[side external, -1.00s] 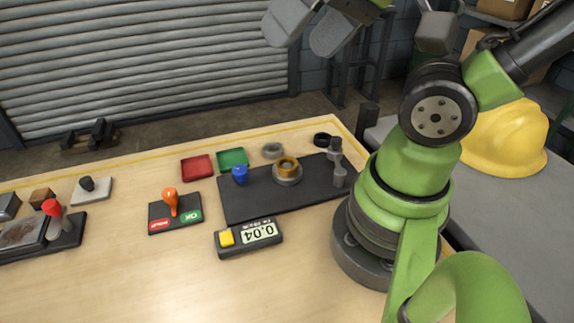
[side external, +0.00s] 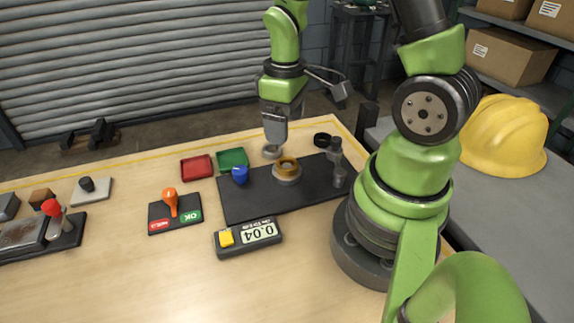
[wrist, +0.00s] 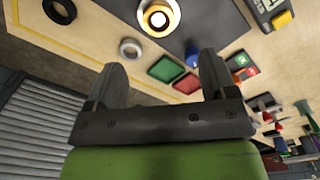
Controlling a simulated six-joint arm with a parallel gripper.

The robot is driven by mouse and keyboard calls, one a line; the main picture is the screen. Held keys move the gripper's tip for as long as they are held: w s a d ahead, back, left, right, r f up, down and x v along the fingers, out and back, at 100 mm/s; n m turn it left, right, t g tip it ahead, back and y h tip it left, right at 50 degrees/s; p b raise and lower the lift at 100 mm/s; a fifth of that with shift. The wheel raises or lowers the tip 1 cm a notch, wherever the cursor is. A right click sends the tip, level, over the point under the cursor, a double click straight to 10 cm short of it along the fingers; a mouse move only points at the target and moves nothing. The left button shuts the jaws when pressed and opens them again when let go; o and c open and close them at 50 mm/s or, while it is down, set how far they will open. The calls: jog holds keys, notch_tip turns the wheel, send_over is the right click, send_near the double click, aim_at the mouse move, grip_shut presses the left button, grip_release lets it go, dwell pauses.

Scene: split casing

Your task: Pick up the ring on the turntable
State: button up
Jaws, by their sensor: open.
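The brass-coloured ring (side external: 287,164) sits on a round grey turntable (side external: 287,180) on the dark plate. In the wrist view the ring (wrist: 158,18) is near the top edge, with the turntable (wrist: 146,32) around its base. My gripper (side external: 275,138) points down in the side view, apart from the ring and just behind and left of it in the picture. The gripper's tips partly cover a loose grey ring in the side view.
A loose grey ring (side external: 270,154) and a black ring (side external: 322,139) lie behind the dark plate (side external: 245,205). A blue knob (side external: 240,175) and a grey post (side external: 337,160) stand on the plate's sides. Green (side external: 232,157) and red (side external: 196,167) trays lie left.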

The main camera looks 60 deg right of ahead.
aim_at(287, 166)
notch_tip(287, 166, down, 10)
jog(key=shift+s+r, duration=0.1)
jog(key=shift+r, duration=0.05)
dwell(0.5)
jog(key=shift+c, duration=0.4)
jog(key=c, duration=1)
jog(key=shift+c, duration=0.2)
jog(key=shift+r, duration=0.1)
